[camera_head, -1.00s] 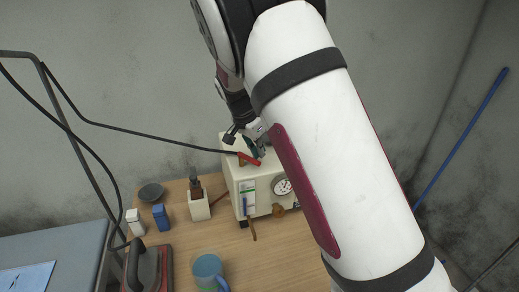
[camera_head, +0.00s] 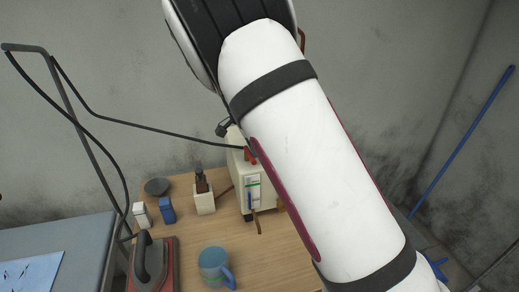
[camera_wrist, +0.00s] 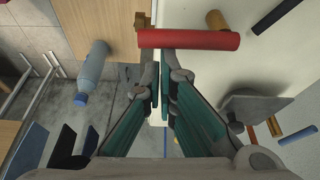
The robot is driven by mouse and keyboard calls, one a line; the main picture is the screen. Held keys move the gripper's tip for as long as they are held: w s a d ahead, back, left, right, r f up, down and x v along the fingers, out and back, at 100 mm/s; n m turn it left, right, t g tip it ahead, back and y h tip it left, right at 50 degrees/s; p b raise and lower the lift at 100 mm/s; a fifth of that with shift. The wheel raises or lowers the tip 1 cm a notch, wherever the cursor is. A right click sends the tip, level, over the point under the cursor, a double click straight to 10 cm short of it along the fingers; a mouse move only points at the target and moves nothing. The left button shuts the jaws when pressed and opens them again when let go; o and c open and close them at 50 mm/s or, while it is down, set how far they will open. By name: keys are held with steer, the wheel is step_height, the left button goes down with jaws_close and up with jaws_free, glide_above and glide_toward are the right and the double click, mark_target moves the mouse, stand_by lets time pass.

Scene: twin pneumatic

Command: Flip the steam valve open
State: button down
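The steam valve's red lever (camera_head: 250,155) shows at the top left of the cream steam unit (camera_head: 246,176), partly hidden by my arm in the head view. In the wrist view the red lever (camera_wrist: 188,39) lies crosswise just beyond my fingertips. My gripper (camera_wrist: 161,88) has its teal fingers drawn together, with only a thin gap and nothing seen between them. The tips are close to the lever's left half; I cannot tell whether they touch. In the head view my arm hides the fingers.
A black hose (camera_head: 160,130) runs to the unit from a metal stand. A bottle in a cream holder (camera_head: 204,203), a blue mug (camera_head: 213,264) and an iron (camera_head: 149,262) stand on the wooden table (camera_head: 275,250). A blue-capped bottle (camera_wrist: 90,72) shows in the wrist view.

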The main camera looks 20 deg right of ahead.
stand_by(0.4)
steer(key=shift+d, duration=0.3)
steer(key=d, duration=0.1)
steer(key=d+r, duration=0.1)
steer(key=d, duration=0.1)
steer(key=shift+w+r, duration=0.25)
steer(key=shift+r, duration=0.05)
steer(key=b+v, duration=0.2)
steer(key=v, duration=0.7)
steer(key=shift+s, duration=0.1)
